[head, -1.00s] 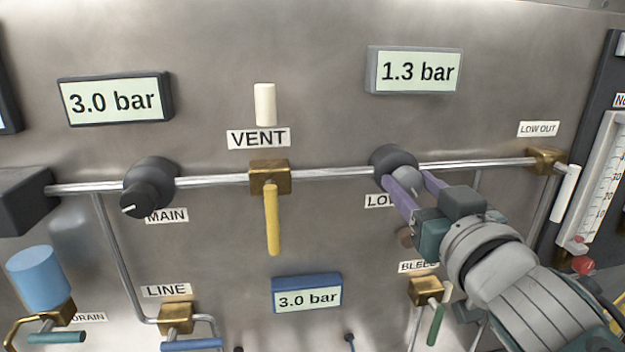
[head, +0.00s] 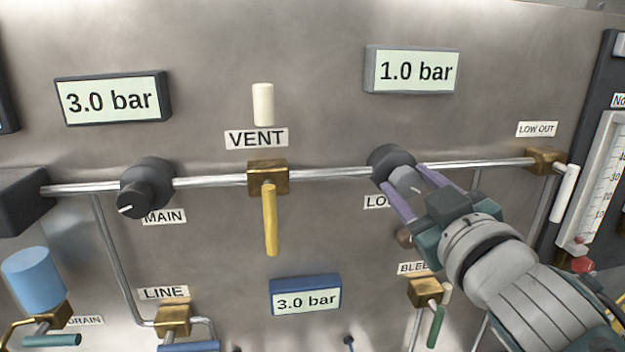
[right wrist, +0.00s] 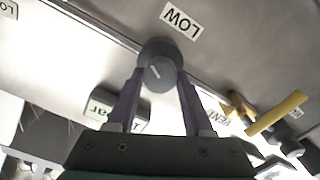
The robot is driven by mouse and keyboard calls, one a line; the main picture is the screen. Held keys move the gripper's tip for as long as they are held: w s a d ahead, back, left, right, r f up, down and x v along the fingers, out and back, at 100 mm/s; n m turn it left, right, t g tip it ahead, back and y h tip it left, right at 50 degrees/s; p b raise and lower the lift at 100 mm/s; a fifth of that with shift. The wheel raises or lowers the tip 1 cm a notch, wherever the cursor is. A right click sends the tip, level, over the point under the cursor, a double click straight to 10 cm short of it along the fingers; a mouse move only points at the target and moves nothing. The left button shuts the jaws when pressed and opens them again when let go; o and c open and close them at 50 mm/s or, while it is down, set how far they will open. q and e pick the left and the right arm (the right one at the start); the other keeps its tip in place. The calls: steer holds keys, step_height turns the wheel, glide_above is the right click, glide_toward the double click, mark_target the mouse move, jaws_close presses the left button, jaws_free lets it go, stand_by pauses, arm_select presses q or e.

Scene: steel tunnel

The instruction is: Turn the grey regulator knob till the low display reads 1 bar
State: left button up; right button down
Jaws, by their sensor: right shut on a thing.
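The grey regulator knob (head: 404,181) sits on a dark round body on the pipe, above the partly hidden LOW label (head: 376,202). My right gripper (head: 412,193) is shut on this knob, with a purple finger on each side. In the right wrist view the knob (right wrist: 160,72) shows between the two fingertips (right wrist: 161,80), with a light pointer line on its face. The low display (head: 416,71), above the knob, reads 1.0 bar. My left gripper is not in view.
The MAIN knob (head: 139,198) is black, and the display above it (head: 112,98) reads 3.0 bar. A yellow VENT lever (head: 271,220) hangs down left of my gripper. A blue-framed display (head: 306,297) reads 3.0 bar. The green BLEED lever (head: 436,326) is below my right gripper.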

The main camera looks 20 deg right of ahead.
steer(key=shift+c, duration=1.4)
jaws_free()
steer(key=shift+s+a, duration=0.1)
steer(key=shift+s, duration=0.4)
steer(key=b+v, duration=0.2)
steer(key=v, duration=0.7)
steer(key=shift+b, duration=0.3)
